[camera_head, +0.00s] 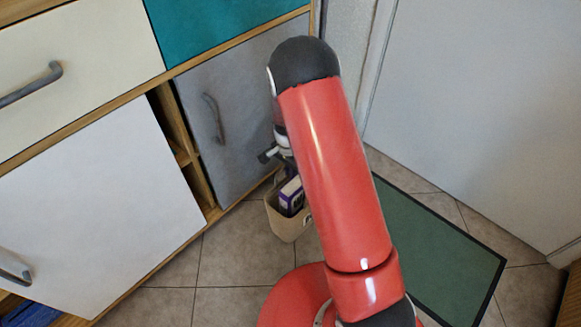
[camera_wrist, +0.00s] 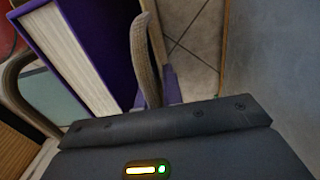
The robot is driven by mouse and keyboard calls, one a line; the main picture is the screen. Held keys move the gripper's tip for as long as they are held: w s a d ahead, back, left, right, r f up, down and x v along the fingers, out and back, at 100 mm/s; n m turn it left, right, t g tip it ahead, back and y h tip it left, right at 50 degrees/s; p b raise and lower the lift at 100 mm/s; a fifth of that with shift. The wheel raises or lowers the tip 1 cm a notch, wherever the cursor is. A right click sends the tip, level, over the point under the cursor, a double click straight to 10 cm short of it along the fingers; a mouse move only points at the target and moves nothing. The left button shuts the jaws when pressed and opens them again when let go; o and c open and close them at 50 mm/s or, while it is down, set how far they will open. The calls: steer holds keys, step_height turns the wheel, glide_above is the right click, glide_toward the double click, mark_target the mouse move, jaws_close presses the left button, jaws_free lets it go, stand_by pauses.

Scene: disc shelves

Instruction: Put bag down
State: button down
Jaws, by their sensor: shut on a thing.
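A beige bag (camera_head: 287,224) with a purple and white book (camera_head: 291,195) in it shows below my gripper (camera_head: 280,153) in the head view. My gripper is shut on the bag's handle, though my own red arm hides part of the grip. In the wrist view the looped bag handle (camera_wrist: 146,60) rises beside the purple book (camera_wrist: 85,45) with its white page edges. The bag hangs upright, close to the floor; I cannot tell whether its bottom touches the tiles.
A grey cabinet door (camera_head: 235,110) with a handle is just left of my gripper. A white cabinet door (camera_head: 100,205) stands ajar at left. Tiled floor (camera_head: 235,250) is clear at the lower middle. A green mat (camera_head: 440,245) lies at right before a white door (camera_head: 480,110).

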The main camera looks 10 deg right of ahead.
steer(key=shift+f, duration=1.65)
steer(key=shift+f+b, duration=0.2)
steer(key=shift+b, duration=0.2)
steer(key=c, duration=1.5)
jaws_free()
steer(key=shift+c, duration=0.2)
